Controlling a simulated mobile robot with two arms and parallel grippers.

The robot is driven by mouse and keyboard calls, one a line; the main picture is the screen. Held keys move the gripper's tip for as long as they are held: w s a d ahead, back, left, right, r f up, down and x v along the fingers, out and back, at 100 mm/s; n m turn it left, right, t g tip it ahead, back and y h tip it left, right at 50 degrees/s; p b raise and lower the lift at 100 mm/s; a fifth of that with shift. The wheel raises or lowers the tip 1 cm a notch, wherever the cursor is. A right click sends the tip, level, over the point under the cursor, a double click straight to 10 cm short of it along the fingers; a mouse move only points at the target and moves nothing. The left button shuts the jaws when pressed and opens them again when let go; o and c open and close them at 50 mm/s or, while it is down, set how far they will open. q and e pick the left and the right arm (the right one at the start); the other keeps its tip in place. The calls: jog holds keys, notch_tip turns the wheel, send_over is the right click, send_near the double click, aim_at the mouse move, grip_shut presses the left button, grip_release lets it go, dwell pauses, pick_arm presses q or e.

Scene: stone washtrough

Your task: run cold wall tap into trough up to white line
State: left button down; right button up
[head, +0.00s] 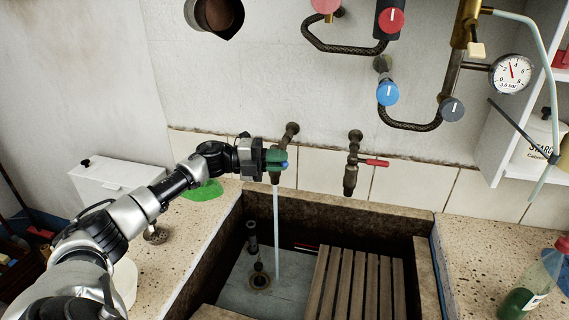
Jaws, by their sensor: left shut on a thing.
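The left wall tap (292,132) has a blue handle (284,164), mostly hidden by my left gripper (274,160), which is shut on it. A thin stream of water (277,230) falls from this tap into the stone trough (345,208). The trough's floor looks pale grey-blue around a brass drain fitting (260,281); I cannot tell the water's depth. I cannot make out a white line on the trough walls. The right wall tap (354,150) has a red handle (377,163) and shows no stream. My right gripper is not in view.
A slatted wooden rack (356,285) covers the trough's right part. A dark upright pipe (252,237) stands at the left. Blue and red knobs (388,93) and a pressure gauge (511,73) are on the wall above. A green bottle (524,298) stands on the right ledge.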

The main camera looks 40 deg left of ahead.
pick_arm(q)
jog(key=shift+a+r, duration=0.1)
jog(key=shift+r, duration=0.2)
jog(key=c, duration=1.4)
grip_release()
jog(key=shift+w, duration=0.1)
jog(key=shift+o, duration=1.3)
jog(key=shift+f, duration=0.2)
jog(key=b+v, duration=0.3)
jog(key=v, duration=0.7)
jog(key=shift+s+a, duration=0.2)
jog(key=shift+a, duration=0.05)
